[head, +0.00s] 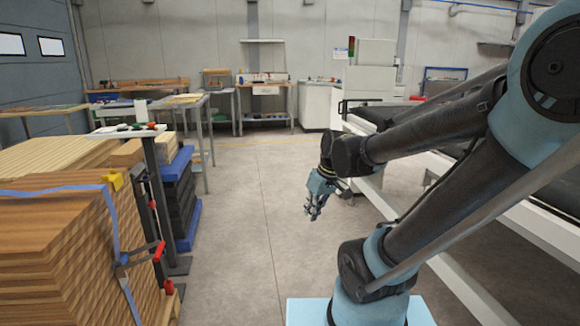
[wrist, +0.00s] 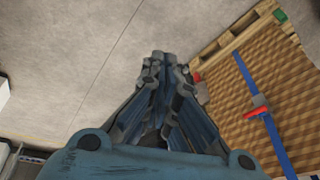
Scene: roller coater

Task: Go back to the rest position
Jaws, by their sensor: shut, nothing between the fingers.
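My gripper (head: 313,213) hangs in the open aisle in the middle of the head view, at the end of my bent arm. It is apart from everything around it and holds nothing. In the wrist view my gripper (wrist: 165,56) has its blue-grey fingers closed together at the tips, with bare concrete floor beyond them.
A stack of wooden boards (head: 60,250) with a blue strap (head: 113,225) and red-handled clamps stands at the left. A roller conveyor (head: 440,215) runs along the right, behind my arm. Workbenches (head: 265,98) line the back. The concrete floor (head: 255,220) between is clear.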

